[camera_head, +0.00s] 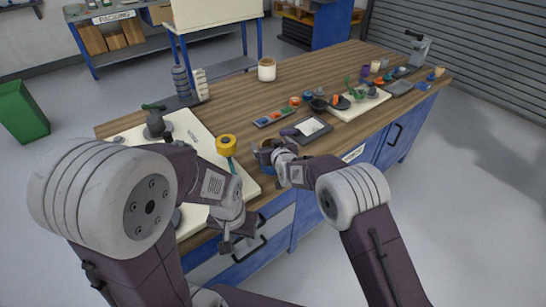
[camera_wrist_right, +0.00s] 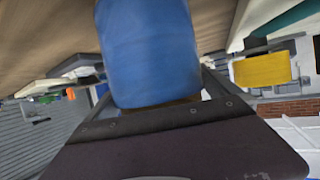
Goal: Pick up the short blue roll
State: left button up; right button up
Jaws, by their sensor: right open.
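The short blue roll (camera_wrist_right: 150,55) fills the upper middle of the right wrist view, very close to the camera. It stands between the fingers of my right gripper (camera_wrist_right: 155,95), which are open to either side of it. In the head view my right gripper (camera_head: 264,154) is at the front edge of the workbench, beside the white board; the blue roll is mostly hidden by it there. My left gripper (camera_head: 232,243) hangs low in front of the bench, apart from the roll, and its finger gap is unclear.
A dark tray (camera_head: 313,130) lies right of my right gripper. Small coloured items crowd the bench's far right.

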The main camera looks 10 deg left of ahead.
jog(key=shift+c, duration=1.2)
jog(key=c, duration=1.3)
jog(key=d+r, duration=0.3)
jog(key=d, duration=0.1)
jog(key=s+d+r, duration=0.1)
jog(key=d+r, duration=0.2)
jog(key=r, duration=0.1)
jog(key=d+r, duration=0.4)
jog(key=shift+s+d, duration=0.25)
jog(key=shift+d, duration=0.1)
